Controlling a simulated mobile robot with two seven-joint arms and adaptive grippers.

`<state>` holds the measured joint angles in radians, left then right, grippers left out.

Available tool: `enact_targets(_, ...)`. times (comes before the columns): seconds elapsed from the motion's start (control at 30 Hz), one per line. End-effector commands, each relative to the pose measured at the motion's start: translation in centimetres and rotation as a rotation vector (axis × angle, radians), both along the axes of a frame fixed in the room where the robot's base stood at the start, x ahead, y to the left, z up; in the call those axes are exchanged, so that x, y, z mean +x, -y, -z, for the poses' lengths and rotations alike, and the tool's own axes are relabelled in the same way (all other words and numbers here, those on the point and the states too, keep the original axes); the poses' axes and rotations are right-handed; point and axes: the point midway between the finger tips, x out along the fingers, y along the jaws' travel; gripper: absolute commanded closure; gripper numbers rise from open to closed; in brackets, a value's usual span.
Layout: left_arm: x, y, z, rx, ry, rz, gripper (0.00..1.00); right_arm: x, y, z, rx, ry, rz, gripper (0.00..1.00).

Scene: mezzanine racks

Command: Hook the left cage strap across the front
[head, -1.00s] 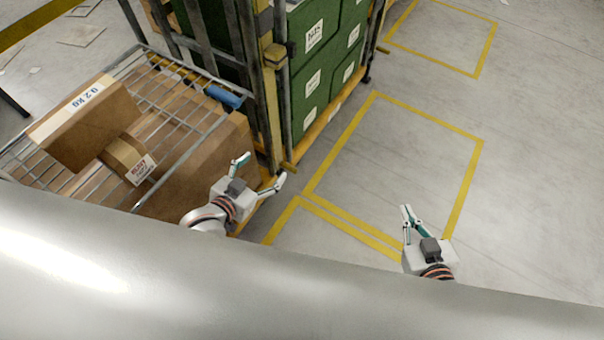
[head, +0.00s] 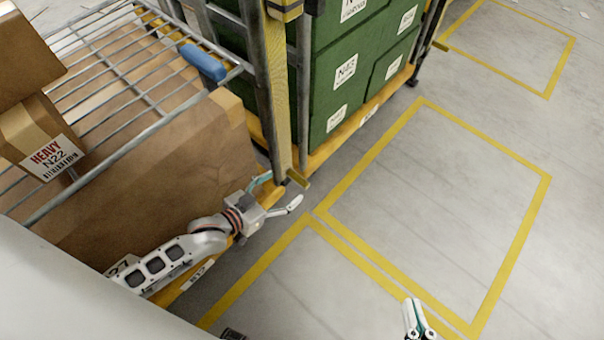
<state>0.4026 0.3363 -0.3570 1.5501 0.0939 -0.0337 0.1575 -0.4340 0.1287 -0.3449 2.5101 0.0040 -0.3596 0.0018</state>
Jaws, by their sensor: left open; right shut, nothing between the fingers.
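The left cage (head: 150,130) has a wire shelf and holds large brown boxes. A yellow strap (head: 279,95) hangs down along the grey post between the left cage and the cage of green crates. A dark buckle or bracket (head: 285,10) is at its top, and its lower end is near the yellow base rail. My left gripper (head: 280,192) is open and empty just below and in front of the post, close to the strap's lower end. I cannot tell if it touches. My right gripper (head: 412,304) is shut and empty over the floor at the bottom edge.
A blue handle (head: 203,62) sits on the left cage's wire shelf. Boxes (head: 38,135) with a HEAVY label stand on the shelf at the left. Green crates (head: 345,75) fill the cage behind. The floor (head: 430,200) with yellow marked bays is clear at right.

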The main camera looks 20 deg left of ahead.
Motion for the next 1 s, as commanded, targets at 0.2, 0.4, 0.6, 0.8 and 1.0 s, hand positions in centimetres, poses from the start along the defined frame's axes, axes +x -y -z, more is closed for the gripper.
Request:
enact_targets(0.2,1.9,0.7,0.9,-0.002,0.001,-0.001,0.26,-0.5,-1.1,0.5,0.074,-0.023,0.016,1.00)
enact_targets(0.4,4.3,1.6,2.2,-0.001,-0.003,-0.001,0.26,-1.2,-2.5,1.2,0.180,-0.055,0.046,1.00)
enact_targets(0.6,6.1,2.2,2.8,-0.001,0.000,0.000,0.26,-1.5,-3.5,1.3,0.257,-0.072,0.068,1.00)
enact_targets(0.8,6.8,2.5,2.7,-0.001,0.004,0.000,0.26,-1.5,-3.8,1.0,0.289,-0.074,0.076,1.00)
enact_targets(1.0,6.9,2.4,2.6,0.000,0.005,-0.001,0.26,-1.5,-3.9,0.9,0.290,-0.072,0.076,1.00)
